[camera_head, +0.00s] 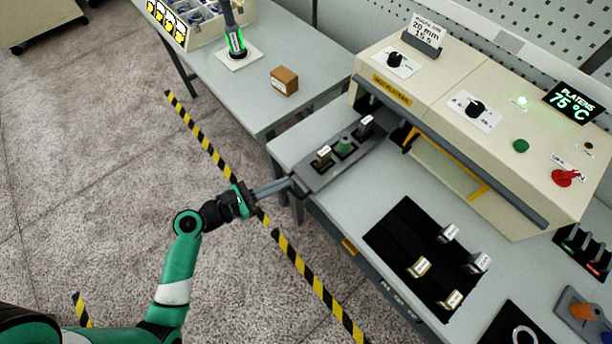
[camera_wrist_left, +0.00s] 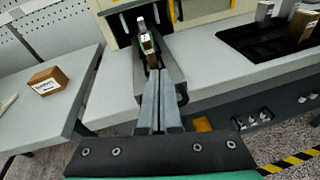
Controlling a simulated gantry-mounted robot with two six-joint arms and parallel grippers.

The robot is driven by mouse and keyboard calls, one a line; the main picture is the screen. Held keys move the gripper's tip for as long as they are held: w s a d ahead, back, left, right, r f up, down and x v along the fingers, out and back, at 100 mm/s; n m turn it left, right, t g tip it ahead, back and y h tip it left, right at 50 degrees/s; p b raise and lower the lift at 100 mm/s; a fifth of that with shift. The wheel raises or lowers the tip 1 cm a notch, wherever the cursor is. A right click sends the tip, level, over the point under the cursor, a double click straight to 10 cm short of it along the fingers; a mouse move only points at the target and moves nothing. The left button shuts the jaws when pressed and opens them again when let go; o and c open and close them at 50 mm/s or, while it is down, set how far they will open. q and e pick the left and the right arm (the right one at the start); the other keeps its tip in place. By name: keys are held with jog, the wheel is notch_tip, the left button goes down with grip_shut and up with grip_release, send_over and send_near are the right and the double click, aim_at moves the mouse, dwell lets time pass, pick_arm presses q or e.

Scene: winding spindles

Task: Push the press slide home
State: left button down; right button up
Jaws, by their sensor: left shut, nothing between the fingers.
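The press slide (camera_head: 327,173) is a long grey tray sticking out from the left end of the cream press (camera_head: 480,110) over the grey bench. It carries a brass block (camera_head: 323,156), a green piece (camera_head: 344,146) and a silver block (camera_head: 365,125). My left gripper (camera_head: 287,184) is shut and empty at the slide's outer end. In the left wrist view its closed fingers (camera_wrist_left: 159,78) point along the slide (camera_wrist_left: 176,76) toward the press. Whether they touch the slide I cannot tell. My right gripper is not in view.
A black mat (camera_head: 395,235) with several metal blocks lies on the bench right of the slide. Bench surface between slide and mat is clear.

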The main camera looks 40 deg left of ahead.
aim_at(298, 176)
pick_arm(q)
jog(key=s+a+f+n+g+y+p, duration=0.1)
jog(key=s+a+f+n+y, duration=0.1)
jog(key=s+f+n, duration=0.3)
jog(key=shift+m, duration=0.9)
jog(key=b+x, duration=0.1)
jog(key=x, duration=0.2)
jog(key=b+x, duration=0.1)
jog(key=x, duration=0.1)
jog(key=r+b+x, duration=0.1)
jog(key=x, duration=0.2)
jog(key=shift+w+a, duration=0.15)
jog(key=shift+w, duration=0.35)
jog(key=shift+w+f, duration=0.1)
jog(key=shift+w, duration=0.15)
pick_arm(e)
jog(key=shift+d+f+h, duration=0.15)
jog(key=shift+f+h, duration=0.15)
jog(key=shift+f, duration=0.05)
